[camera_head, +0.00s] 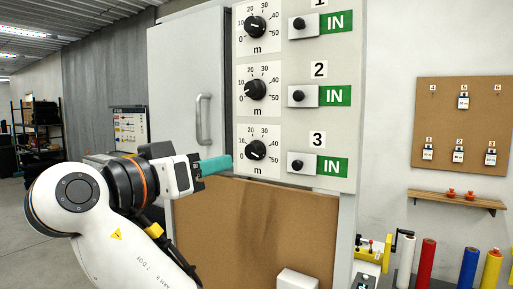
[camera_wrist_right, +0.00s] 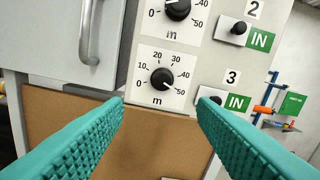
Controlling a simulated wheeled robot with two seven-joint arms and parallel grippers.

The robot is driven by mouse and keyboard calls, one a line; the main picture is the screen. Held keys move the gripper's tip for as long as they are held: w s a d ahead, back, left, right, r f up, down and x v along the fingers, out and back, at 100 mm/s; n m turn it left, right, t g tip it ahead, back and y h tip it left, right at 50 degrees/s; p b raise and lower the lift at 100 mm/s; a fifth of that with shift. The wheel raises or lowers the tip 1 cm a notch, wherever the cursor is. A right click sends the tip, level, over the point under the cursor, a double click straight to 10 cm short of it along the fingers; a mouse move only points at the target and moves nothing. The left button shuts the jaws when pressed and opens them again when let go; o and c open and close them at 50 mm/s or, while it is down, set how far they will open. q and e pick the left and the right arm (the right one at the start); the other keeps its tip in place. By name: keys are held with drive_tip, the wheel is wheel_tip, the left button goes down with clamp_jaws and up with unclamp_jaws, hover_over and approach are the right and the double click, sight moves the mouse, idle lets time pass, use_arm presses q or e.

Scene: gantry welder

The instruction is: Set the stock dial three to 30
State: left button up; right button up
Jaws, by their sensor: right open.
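Stock dial three (camera_head: 255,150) is the lowest black knob on the panel in the head view, beside the "3" label. In the right wrist view dial three (camera_wrist_right: 162,78) sits above and between my fingertips, and its white mark points to the lower right, near 50. My right gripper (camera_head: 216,165) has teal fingers and is just left of dial three in the head view. In the wrist view the right gripper (camera_wrist_right: 161,101) is open, its fingers wide apart with nothing between them. It does not appear to touch the dial. My left gripper is not in view.
Dial two (camera_head: 256,89) and dial one (camera_head: 255,27) are above. A small black knob with a green IN sign (camera_head: 332,167) is right of dial three. A door handle (camera_head: 204,119) is to the left. A cork board (camera_head: 260,215) is below.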

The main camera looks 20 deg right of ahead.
sight(250, 151)
drive_tip(key=p+x, duration=0.2)
drive_tip(key=x, duration=0.1)
drive_tip(key=p+x, duration=0.1)
drive_tip(key=x, duration=0.3)
drive_tip(key=r+p+x, duration=0.1)
drive_tip(key=p+x, duration=0.1)
drive_tip(key=x, duration=0.1)
drive_tip(key=shift+d+p, duration=0.3)
drive_tip(key=shift+w+d+f, duration=0.15)
drive_tip(key=shift+w+d, duration=0.05)
drive_tip(key=shift+w, duration=0.1)
